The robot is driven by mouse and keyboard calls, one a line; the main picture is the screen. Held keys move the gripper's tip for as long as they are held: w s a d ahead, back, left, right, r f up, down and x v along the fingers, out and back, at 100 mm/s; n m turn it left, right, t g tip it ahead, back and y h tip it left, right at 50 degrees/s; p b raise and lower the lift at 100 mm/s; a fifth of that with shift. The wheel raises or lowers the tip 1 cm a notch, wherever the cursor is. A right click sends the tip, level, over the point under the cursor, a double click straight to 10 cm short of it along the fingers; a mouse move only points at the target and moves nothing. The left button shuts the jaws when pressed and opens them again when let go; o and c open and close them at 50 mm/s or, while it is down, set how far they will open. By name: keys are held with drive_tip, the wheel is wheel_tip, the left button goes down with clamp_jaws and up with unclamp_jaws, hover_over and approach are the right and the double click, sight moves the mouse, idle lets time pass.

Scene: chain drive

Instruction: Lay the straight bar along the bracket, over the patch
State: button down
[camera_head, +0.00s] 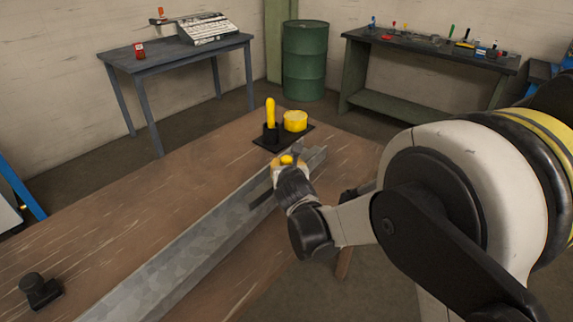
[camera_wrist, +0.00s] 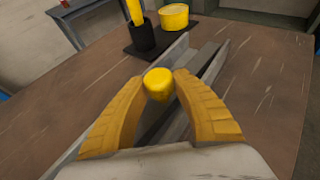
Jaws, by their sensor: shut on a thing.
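My gripper (camera_wrist: 159,88) has its two yellow fingers closed on a yellow knob (camera_wrist: 159,80). The gripper also shows in the head view (camera_head: 287,172), over the far end of the bracket. The bracket (camera_head: 205,240) is a long grey metal piece lying diagonally along the table. The knob seems to belong to the straight bar, but its body is mostly hidden and hard to separate from the grey metal beneath. I cannot tell whether the bar touches the bracket. A dark narrow strip lies beside the gripper on the bracket; I cannot tell whether it is the patch or shadow.
A black tray (camera_head: 259,143) behind the gripper holds a yellow stick (camera_head: 270,112) in a black holder and a yellow cylinder (camera_head: 295,121). A small black object (camera_head: 39,289) lies at the table's near left. The brown tabletop (camera_head: 130,205) left of the bracket is mostly clear.

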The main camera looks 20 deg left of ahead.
drive_tip(key=shift+f, duration=0.15)
drive_tip(key=c, duration=1.1)
unclamp_jaws()
